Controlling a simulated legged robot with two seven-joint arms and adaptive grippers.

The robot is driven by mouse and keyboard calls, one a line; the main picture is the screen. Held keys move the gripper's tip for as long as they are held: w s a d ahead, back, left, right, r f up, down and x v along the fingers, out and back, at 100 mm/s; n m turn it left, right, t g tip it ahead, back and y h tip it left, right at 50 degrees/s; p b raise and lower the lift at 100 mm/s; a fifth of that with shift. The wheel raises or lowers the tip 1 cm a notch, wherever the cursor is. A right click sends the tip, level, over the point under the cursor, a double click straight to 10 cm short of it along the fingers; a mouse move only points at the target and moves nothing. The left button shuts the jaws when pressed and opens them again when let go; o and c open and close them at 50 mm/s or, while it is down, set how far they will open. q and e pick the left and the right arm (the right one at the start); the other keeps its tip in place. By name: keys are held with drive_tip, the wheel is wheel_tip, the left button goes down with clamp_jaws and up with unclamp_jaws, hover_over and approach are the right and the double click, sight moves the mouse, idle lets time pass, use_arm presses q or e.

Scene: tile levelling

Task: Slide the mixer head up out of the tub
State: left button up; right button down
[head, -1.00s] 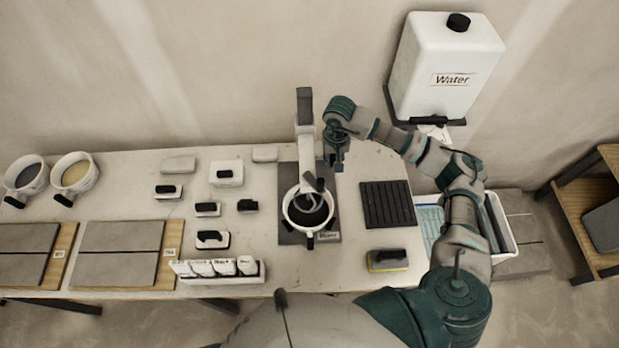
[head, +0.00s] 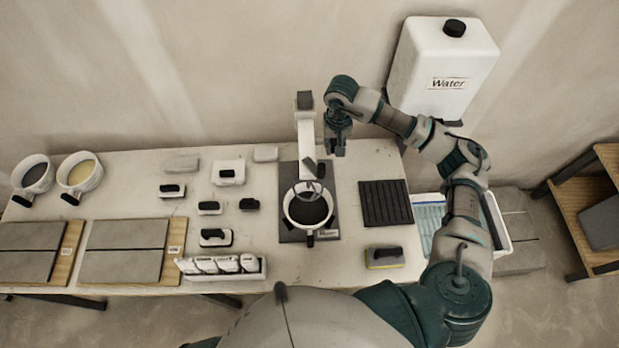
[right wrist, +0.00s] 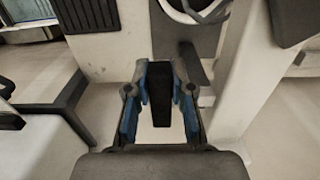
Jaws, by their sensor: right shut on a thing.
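The mixer stands on a dark base, with a pale column and a mixer head (head: 309,168) reaching forward over the tub (head: 308,222). The whisk hangs at the tub's mouth, above the dark contents; whether its lowest part is clear of the rim I cannot tell. My right gripper (head: 336,148) is beside the column, on its right. In the right wrist view its blue-padded fingers are shut on a black handle (right wrist: 160,95), which appears to belong to the mixer head. My left gripper is not in view.
A black ribbed mat (head: 385,204) lies right of the mixer, with a yellow-edged sponge float (head: 384,257) in front of it. Several small black-handled tools lie to the left. A water tank (head: 445,70) hangs on the wall behind my right arm. Two bowls (head: 80,174) stand far left.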

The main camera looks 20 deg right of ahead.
drive_tip(key=c, duration=0.8)
unclamp_jaws()
drive_tip(key=shift+r, duration=0.1)
drive_tip(key=shift+r+p, duration=1.3)
drive_tip(key=shift+r, duration=2.1)
drive_tip(key=shift+f, duration=0.1)
